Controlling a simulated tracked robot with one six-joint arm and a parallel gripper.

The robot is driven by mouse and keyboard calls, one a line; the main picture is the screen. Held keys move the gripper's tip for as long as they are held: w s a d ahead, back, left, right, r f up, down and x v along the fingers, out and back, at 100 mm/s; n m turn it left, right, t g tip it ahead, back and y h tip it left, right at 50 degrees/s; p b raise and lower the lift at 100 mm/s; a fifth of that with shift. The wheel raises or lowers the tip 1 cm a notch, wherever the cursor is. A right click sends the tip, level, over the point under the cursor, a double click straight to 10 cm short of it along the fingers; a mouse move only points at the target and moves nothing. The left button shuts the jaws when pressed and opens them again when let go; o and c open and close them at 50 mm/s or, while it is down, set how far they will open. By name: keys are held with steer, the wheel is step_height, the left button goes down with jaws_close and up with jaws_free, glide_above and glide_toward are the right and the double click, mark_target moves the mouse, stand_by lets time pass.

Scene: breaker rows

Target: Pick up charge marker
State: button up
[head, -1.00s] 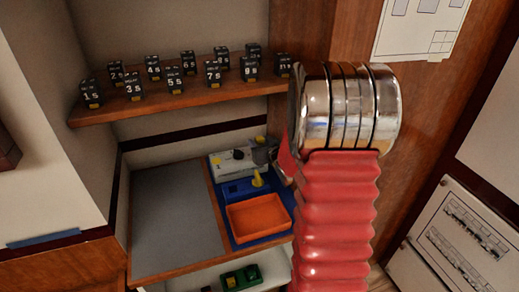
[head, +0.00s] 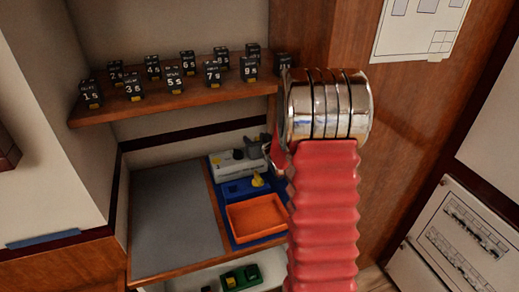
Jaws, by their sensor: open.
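A small yellow piece (head: 257,180), which looks like the charge marker, stands on the blue tray (head: 235,188) behind the orange bin. My gripper (head: 256,146) shows as a small grey shape at the right end of the white box, above and behind the yellow piece. It is open and apart from the yellow piece. My red and chrome arm hides part of the gripper and the right edge of the tray area.
An orange bin (head: 256,215) sits at the front of the blue tray. A white box (head: 228,163) with dark knobs stands behind. A grey panel (head: 175,220) lies clear at left. Several black numbered blocks (head: 133,87) stand on the wooden shelf (head: 150,108) above. A green item (head: 240,278) lies below.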

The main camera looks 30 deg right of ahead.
steer(key=shift+c, duration=0.5)
jaws_close()
